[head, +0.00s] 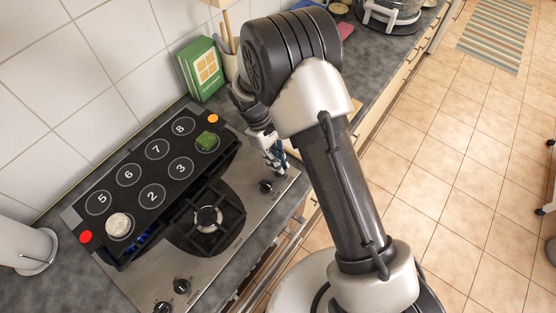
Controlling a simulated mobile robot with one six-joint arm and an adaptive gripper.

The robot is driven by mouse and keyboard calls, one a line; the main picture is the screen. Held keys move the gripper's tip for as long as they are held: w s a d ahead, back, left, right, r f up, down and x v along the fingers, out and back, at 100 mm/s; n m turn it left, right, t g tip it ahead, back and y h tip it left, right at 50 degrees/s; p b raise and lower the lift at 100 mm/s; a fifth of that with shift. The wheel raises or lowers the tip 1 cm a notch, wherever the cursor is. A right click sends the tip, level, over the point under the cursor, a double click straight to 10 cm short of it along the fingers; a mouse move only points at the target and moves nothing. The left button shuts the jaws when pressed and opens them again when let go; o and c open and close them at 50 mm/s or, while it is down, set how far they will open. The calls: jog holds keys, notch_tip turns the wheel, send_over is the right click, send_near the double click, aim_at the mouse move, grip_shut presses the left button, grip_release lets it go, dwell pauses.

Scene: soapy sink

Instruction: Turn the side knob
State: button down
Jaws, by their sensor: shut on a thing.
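The steel hob (258,215) has dark knobs along its front edge. One knob (266,186) shows plainly near the right end, just beside my gripper (278,166). My gripper points down at the hob's right front corner, with its fingers shut at the far-right knob place. The fingers hide most of what they hold, so the knob's turn cannot be read. Two more knobs, one here (181,286) and one lower (162,307), sit at the near left end of the edge, away from my gripper.
A black numbered panel (137,172) lies over the back of the hob, with a white round piece (119,225) and a green sponge-like piece (207,141) on it. Blue flames (139,244) show by its left end. A green book (202,70) stands behind. The tiled floor (480,160) at right is mostly clear.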

dwell(0.5)
jog(key=c, duration=1.7)
grip_release()
jog(key=v, duration=1.2)
jog(key=shift+s, duration=0.1)
